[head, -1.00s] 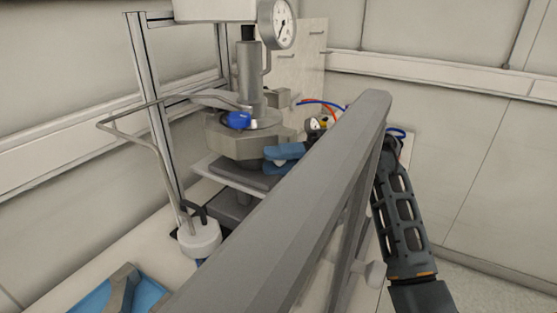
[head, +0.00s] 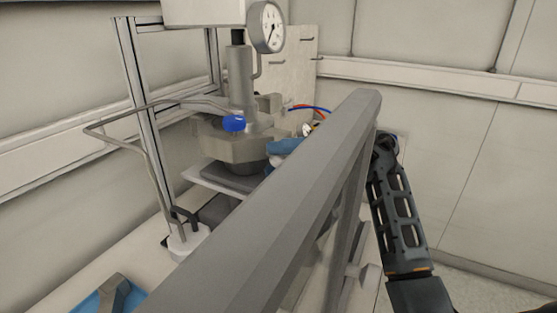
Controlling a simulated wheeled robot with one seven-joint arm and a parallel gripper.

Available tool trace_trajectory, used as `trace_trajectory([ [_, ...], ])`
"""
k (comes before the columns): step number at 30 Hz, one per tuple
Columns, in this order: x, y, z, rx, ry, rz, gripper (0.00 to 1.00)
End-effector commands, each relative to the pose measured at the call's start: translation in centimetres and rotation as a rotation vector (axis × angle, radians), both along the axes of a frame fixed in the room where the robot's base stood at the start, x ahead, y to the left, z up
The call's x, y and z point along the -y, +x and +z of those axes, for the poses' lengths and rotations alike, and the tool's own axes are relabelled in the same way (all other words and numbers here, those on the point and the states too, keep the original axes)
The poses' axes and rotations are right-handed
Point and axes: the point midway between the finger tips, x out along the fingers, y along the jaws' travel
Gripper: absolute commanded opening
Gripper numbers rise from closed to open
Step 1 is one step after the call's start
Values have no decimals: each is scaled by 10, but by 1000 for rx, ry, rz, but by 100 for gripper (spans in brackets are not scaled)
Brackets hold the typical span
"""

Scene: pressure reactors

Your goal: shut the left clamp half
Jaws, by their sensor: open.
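The reactor (head: 232,147) stands on its plate at the left of centre, with grey clamp ring parts around its upper rim. I cannot clearly tell the left clamp half from the rest of the ring, or how far it is open. A blue knob (head: 234,123) sits on the front of the head. What look like the light blue fingers of my gripper (head: 285,147) show low at the right of the ring. They are open, mostly hidden behind a large grey bar. I cannot tell whether they touch the ring.
The large grey bar (head: 290,195) crosses the foreground diagonally and hides much of the bench. A bent metal rod (head: 140,148) and a white cylinder (head: 188,240) stand at the reactor's left. A pressure gauge (head: 267,28) is above. A blue tray (head: 92,302) lies at lower left.

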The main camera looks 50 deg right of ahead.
Motion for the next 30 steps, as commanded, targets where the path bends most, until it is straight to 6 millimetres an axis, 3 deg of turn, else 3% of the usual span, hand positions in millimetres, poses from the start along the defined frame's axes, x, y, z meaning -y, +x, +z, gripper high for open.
trace_trajectory([
  [13,52,-39,-4,1,0,-5,50],
  [30,58,-44,-3,0,1,-3,50],
])
